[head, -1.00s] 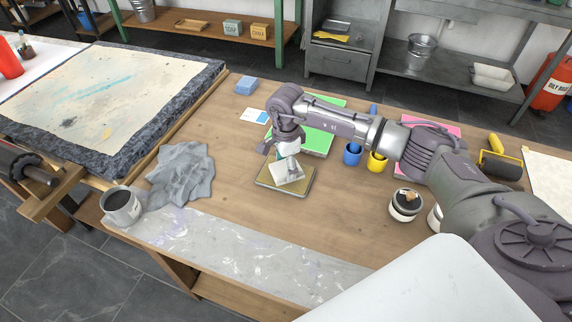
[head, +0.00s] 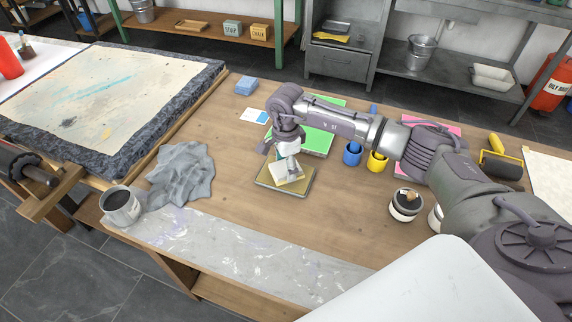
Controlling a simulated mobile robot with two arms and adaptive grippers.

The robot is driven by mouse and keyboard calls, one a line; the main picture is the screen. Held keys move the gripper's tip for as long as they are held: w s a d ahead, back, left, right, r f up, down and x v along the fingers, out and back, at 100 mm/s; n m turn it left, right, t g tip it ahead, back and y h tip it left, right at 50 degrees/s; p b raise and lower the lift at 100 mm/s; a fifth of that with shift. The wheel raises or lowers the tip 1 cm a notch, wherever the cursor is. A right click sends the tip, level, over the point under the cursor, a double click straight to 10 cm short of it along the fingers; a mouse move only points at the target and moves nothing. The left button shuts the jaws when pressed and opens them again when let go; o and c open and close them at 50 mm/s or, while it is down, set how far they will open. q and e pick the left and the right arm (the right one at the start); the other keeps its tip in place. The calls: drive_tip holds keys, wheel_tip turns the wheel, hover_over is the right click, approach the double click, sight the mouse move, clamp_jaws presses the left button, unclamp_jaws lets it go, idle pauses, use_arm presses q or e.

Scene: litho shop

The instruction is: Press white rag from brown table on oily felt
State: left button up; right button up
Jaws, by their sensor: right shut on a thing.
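My right gripper (head: 287,158) points down over the brown table (head: 240,203) and is shut on a small white rag (head: 284,179). The rag lies against the top of the oily felt (head: 307,186), a flat olive-brown rectangular pad with a pale edge. The rag's lower left part looks cream-yellow. The gripper hides part of the rag and the middle of the felt. My left gripper is not in view.
A crumpled grey cloth (head: 182,174) and a grey mug (head: 121,206) are at the left. Green sheets (head: 318,139), a blue cup (head: 352,154), a yellow cup (head: 377,162) and an open jar (head: 405,205) surround the felt.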

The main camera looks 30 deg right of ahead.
drive_tip(key=shift+r+p, duration=2.1)
drive_tip(key=shift+r, duration=1.35)
